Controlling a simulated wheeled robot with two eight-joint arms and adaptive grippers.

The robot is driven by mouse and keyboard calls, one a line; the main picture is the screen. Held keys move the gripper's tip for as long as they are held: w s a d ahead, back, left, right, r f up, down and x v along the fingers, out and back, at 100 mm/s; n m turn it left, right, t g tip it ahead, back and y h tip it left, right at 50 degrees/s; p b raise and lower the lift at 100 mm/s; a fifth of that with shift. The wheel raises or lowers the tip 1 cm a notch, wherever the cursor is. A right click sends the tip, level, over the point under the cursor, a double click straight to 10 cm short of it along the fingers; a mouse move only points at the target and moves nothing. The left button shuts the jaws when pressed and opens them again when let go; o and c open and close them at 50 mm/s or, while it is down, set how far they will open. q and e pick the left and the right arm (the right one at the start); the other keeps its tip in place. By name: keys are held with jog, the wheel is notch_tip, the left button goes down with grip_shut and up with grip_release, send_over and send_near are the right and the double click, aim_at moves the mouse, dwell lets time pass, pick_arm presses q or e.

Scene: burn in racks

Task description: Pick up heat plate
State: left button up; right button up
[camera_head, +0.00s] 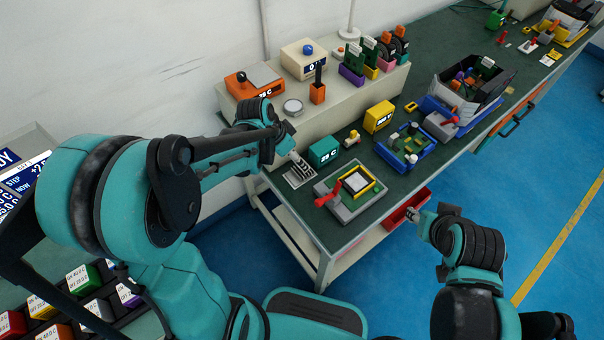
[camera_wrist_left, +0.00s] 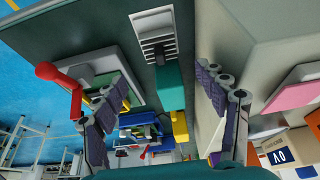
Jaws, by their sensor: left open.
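A pale finned plate (camera_head: 299,174), which looks like the heat plate, lies on the green bench top near its left end. It also shows in the left wrist view (camera_wrist_left: 152,24), with a dark block on its fins. My left gripper (camera_head: 292,151) is just above and beside it in the head view, partly covering it. In the left wrist view my left gripper (camera_wrist_left: 165,82) has its fingers spread wide with nothing between them; the plate is beyond the fingertips. My right gripper (camera_head: 421,219) is beyond the bench's front edge, away from the plate; its jaw state is unclear.
A teal display box (camera_head: 323,152) stands right beside the plate. A fixture with a red handle (camera_head: 328,199) is in front. A raised beige shelf (camera_head: 335,98) behind carries several devices. A yellow box (camera_head: 379,117) and a blue tray (camera_head: 403,168) stand farther right.

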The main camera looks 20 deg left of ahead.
pick_arm(q)
jog(key=shift+f, duration=0.9)
jog(key=shift+w+f+b, duration=0.2)
jog(key=shift+f+b, duration=0.15)
jog(key=shift+f, duration=0.05)
jog(key=b+x, duration=0.2)
jog(key=x, duration=0.4)
jog(key=shift+d+b, duration=0.1)
jog(key=shift+b, duration=0.25)
jog(key=c, duration=1.4)
jog(key=shift+o, duration=0.2)
notch_tip(320, 180, up, 10)
jog(key=p, duration=0.4)
